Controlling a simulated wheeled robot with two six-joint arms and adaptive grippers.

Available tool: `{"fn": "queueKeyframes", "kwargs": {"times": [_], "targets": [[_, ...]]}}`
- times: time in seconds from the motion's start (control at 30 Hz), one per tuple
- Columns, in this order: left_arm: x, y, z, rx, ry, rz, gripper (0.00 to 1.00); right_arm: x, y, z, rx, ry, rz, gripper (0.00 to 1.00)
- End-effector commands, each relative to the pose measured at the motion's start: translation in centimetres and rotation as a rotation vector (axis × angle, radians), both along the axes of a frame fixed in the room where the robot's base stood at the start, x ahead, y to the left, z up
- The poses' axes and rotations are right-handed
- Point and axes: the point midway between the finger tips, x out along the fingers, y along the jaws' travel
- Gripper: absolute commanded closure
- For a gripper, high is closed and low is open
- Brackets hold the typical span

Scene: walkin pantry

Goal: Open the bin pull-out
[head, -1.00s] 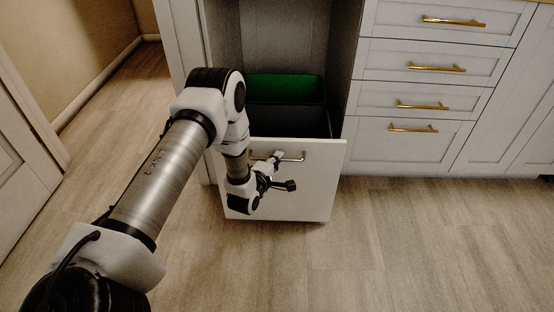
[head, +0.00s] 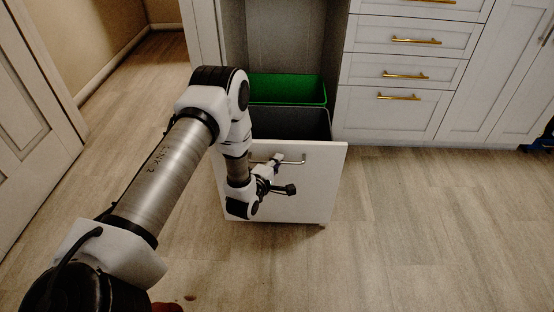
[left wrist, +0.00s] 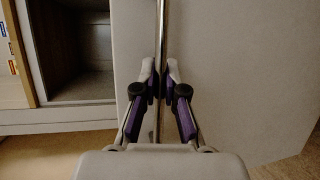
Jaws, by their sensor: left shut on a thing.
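The bin pull-out stands partly open, its white front panel (head: 300,208) well out from the cabinet. Behind the panel are a dark grey bin (head: 290,123) and a green bin (head: 288,88) further back. The panel has a silver bar handle (head: 293,161) near its top edge. My left gripper (head: 274,163) is shut on this handle. In the left wrist view, the fingers of my left gripper (left wrist: 161,78) close around the bar (left wrist: 160,25) in front of the panel (left wrist: 230,80). My right gripper is not in view.
White drawers (head: 395,110) with brass handles stand right of the pull-out. A white door (head: 35,140) is at the left.

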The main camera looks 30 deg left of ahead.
Motion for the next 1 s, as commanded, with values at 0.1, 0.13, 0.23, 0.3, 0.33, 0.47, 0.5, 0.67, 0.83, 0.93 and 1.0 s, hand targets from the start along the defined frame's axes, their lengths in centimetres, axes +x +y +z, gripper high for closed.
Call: {"fn": "queueKeyframes", "kwargs": {"times": [0.1, 0.13, 0.23, 0.3, 0.33, 0.47, 0.5, 0.67, 0.83, 0.93, 1.0], "targets": [[-0.1, -0.1, 0.0, 0.0, 0.0, 0.0, 1.0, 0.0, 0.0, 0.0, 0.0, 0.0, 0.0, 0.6], [-0.1, -0.1, 0.0, 0.0, 0.0, 0.001, 1.0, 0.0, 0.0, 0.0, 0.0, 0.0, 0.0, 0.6], [-0.1, -0.1, 0.0, 0.0, 0.0, 0.001, 1.0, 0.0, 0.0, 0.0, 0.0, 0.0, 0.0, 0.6], [-0.1, -0.1, 0.0, 0.0, 0.0, 0.001, 1.0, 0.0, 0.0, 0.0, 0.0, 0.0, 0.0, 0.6], [-0.1, -0.1, 0.0, 0.0, 0.0, 0.001, 1.0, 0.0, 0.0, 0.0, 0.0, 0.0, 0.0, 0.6], [-0.1, -0.1, 0.0, 0.0, 0.0, 0.0, 0.76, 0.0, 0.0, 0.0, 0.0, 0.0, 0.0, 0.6], [-0.1, -0.1, 0.0, 0.0, 0.0, 0.0, 0.64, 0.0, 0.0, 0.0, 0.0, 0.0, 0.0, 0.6], [-0.1, -0.1, 0.0, 0.0, -0.001, 0.0, 0.64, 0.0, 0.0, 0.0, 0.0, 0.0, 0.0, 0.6], [-0.3, -0.1, 0.0, -0.001, 0.0, 0.001, 0.64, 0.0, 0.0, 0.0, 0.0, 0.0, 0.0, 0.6], [-1.4, -0.2, 0.2, -0.002, 0.002, 0.001, 0.64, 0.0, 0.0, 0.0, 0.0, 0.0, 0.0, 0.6], [-2.8, -0.5, 0.5, -0.003, 0.003, 0.001, 0.64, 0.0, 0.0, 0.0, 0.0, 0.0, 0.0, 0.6]]}}
